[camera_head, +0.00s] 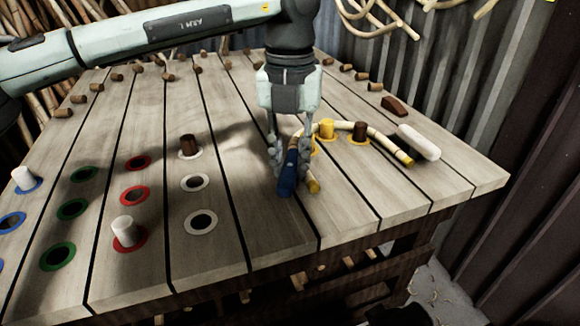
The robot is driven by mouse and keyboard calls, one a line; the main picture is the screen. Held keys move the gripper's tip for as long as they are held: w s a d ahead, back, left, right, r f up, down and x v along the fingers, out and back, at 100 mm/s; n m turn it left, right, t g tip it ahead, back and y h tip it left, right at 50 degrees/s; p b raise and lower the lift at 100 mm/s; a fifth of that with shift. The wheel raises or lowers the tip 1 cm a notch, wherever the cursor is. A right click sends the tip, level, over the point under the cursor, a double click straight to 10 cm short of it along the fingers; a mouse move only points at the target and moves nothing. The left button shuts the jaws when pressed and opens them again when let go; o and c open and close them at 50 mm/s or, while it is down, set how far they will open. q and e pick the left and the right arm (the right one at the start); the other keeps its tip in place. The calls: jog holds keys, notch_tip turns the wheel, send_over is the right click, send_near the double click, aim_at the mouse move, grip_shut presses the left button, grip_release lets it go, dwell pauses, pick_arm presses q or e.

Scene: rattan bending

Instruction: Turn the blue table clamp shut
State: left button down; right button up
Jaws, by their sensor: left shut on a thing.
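The blue table clamp (287,183) shows as a blue handle on the wooden table, right of the middle plank. My left gripper (287,158) points straight down over it, its fingers closed around the handle's upper part. The clamp's base and jaw are hidden by the fingers. A pale bent rattan rod (378,134) curves from beside the clamp over to the right, around the pegs. One rod end (313,186) lies just right of the clamp; I cannot tell if they touch. My right gripper is not in view.
Several coloured ring holes fill the left, with a white peg (124,229). Corrugated wall stands behind.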

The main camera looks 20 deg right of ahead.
pick_arm(q)
jog(key=m+b, duration=0.1)
jog(key=m, duration=0.4)
jog(key=shift+m, duration=0.4)
jog(key=m+b, duration=0.1)
jog(key=m, duration=0.2)
jog(key=shift+m, duration=1.6)
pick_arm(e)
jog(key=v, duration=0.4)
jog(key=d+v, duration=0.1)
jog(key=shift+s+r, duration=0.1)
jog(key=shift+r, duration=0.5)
pick_arm(q)
jog(key=c, duration=1.3)
grip_release()
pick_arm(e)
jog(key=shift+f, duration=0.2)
